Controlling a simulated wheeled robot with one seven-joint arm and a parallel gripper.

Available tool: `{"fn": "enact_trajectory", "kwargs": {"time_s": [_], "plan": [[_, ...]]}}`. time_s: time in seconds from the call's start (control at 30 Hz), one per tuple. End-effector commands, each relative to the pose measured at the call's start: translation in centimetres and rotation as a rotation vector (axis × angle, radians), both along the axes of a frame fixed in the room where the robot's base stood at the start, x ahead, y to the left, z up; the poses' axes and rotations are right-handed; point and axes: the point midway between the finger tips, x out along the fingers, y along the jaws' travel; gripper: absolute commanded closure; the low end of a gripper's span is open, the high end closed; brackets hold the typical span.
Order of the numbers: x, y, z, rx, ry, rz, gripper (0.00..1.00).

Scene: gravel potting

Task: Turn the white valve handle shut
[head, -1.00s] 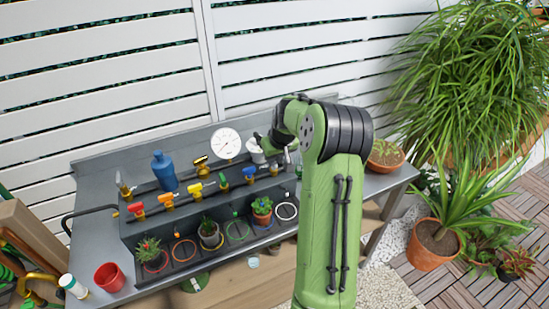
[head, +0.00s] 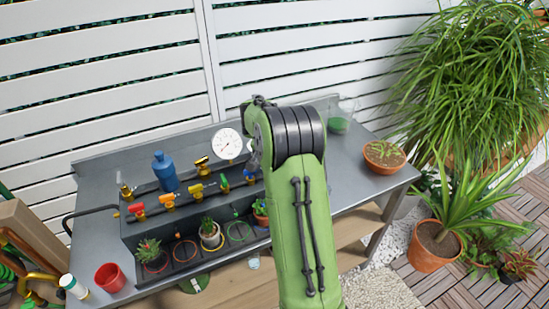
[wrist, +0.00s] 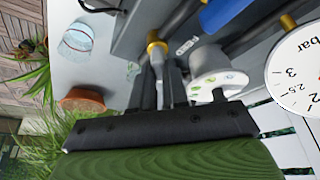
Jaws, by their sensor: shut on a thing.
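The white valve handle (wrist: 167,92) shows in the wrist view as a pale narrow lever below a brass collar (wrist: 155,42). My gripper (wrist: 163,84) is around this lever, its grey fingers shut on it. The lever's far end is hidden by the gripper body. In the head view my arm covers the handle and the fingertips. A row of other valves with red (head: 136,208), orange (head: 168,197) and yellow (head: 196,189) handles runs along the bench, left of my arm.
A white-faced gauge (head: 228,144) stands close to my wrist. A blue bottle (head: 164,170) is farther left. A clear jar (head: 343,116) and a clay pot (head: 383,156) stand on the right of the bench.

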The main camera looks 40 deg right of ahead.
Motion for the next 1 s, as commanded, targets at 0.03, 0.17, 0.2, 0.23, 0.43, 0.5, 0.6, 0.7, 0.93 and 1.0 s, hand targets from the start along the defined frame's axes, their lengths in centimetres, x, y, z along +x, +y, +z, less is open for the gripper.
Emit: {"fn": "enact_trajectory", "kwargs": {"time_s": [0.03,0.17,0.2,0.23,0.43,0.5,0.6,0.7,0.93,1.0], "plan": [[0.11,0.13,0.09,0.0,0.002,-0.041,1.0],[0.19,0.15,0.11,0.0,0.002,-0.164,1.0],[0.2,0.14,0.15,0.0,0.002,-0.203,1.0],[0.22,0.18,0.13,0.001,0.002,-0.231,1.0],[0.32,0.18,0.17,0.001,0.002,-0.417,1.0],[0.36,0.18,0.16,0.001,0.002,-0.477,1.0],[0.37,0.15,0.16,0.001,0.003,-0.556,1.0],[0.43,0.17,0.14,0.001,0.001,-0.625,1.0],[0.48,0.11,0.13,0.001,0.0,-0.736,1.0],[0.49,0.14,0.07,0.001,0.001,-0.758,1.0]]}}
